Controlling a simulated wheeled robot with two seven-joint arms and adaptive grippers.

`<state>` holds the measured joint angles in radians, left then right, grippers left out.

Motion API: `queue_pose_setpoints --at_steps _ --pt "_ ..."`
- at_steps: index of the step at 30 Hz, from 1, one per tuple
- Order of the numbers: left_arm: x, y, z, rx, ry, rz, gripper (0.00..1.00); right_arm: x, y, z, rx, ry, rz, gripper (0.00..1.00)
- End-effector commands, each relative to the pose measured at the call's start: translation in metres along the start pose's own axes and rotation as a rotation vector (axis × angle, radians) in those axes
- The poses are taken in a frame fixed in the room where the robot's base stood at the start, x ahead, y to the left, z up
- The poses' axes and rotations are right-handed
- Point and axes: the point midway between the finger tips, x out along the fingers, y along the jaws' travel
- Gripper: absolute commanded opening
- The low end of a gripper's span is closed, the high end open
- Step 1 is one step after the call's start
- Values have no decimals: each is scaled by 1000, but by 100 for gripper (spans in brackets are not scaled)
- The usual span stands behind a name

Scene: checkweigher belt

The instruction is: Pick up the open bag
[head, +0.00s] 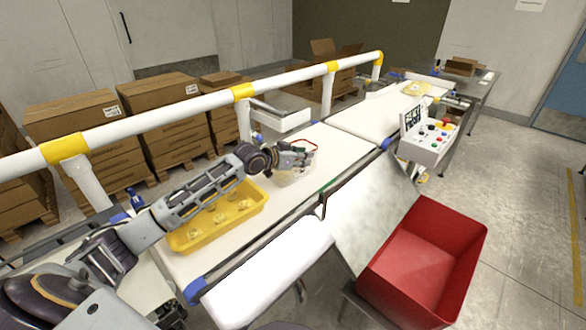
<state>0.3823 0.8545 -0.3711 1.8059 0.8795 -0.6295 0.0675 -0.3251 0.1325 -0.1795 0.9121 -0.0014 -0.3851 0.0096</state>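A pale, see-through bag (288,179) with a red rim at its top stands on the white belt, in the middle of the head view. I take it for the open bag. My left gripper (304,156) is at the bag's upper part, just below the red rim, and covers much of it. The fingers are small and overlap the bag, so I cannot tell whether they touch or hold it. My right gripper is not in view.
A yellow tray (178,241) with several small items sits on the belt (333,146) under my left arm. A white guard rail (200,108) runs behind. A red bin (428,255) and a button panel (428,148) stand at the right. A yellowish pack (415,88) lies farther along.

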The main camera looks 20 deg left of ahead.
Motion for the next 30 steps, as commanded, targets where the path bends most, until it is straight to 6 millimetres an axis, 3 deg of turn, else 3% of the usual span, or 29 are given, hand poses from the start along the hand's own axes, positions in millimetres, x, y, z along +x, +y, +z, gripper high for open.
queue_pose_setpoints --at_steps 4,11,30 --pt "0 0 0 0 0 0 28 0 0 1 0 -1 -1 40" --pt "0 0 0 0 0 0 0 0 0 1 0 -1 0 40" --pt "-1 0 -3 1 2 0 0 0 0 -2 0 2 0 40"
